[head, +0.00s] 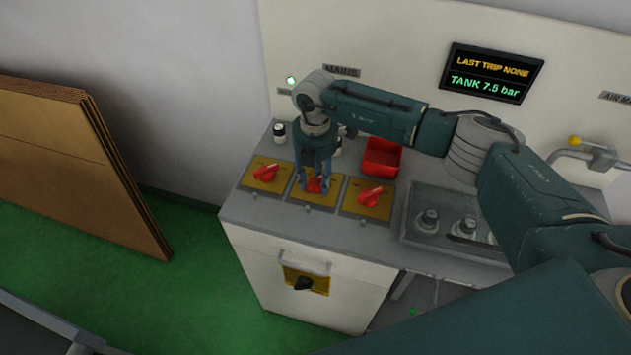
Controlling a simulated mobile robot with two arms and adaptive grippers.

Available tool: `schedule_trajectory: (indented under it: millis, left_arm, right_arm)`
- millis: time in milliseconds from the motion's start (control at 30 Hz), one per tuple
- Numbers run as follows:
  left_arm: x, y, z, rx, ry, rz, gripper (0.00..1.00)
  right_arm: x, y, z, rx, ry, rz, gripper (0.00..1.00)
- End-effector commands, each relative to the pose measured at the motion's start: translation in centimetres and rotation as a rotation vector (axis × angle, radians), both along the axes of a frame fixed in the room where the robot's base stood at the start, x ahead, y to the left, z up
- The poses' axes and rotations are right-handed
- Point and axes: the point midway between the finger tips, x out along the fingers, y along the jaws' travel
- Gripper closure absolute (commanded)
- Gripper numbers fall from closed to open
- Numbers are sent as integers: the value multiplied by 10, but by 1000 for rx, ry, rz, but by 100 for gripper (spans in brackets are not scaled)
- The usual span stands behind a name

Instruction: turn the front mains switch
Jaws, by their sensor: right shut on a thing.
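My right gripper (314,184) reaches down from above onto the middle red rotary switch (315,186) on its yellow plate (299,190), on the cabinet top under the MAINS label. Its fingers are shut on this switch and partly hide it. A red switch (265,172) on a yellow plate is to its left, and another red switch (371,197) to its right; both handles sit slanted. My left gripper is not in view.
A red bin (382,157) stands behind the right switch. A grey tray (412,234) with several round parts is further right. A screen (491,73) reads "LAST TRIP NONE, TANK 7.5 bar". A green lamp (291,80) is lit. Cardboard sheets (70,160) lean at the left.

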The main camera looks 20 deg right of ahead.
Motion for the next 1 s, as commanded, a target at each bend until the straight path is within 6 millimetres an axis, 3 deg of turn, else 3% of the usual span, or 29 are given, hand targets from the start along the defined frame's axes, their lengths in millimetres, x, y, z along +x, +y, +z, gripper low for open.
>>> schedule_trajectory:
  millis: [1000]
  left_arm:
    - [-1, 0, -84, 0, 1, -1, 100]
  right_arm:
    - [-9, -2, -8, 5, 15, 962, 89]
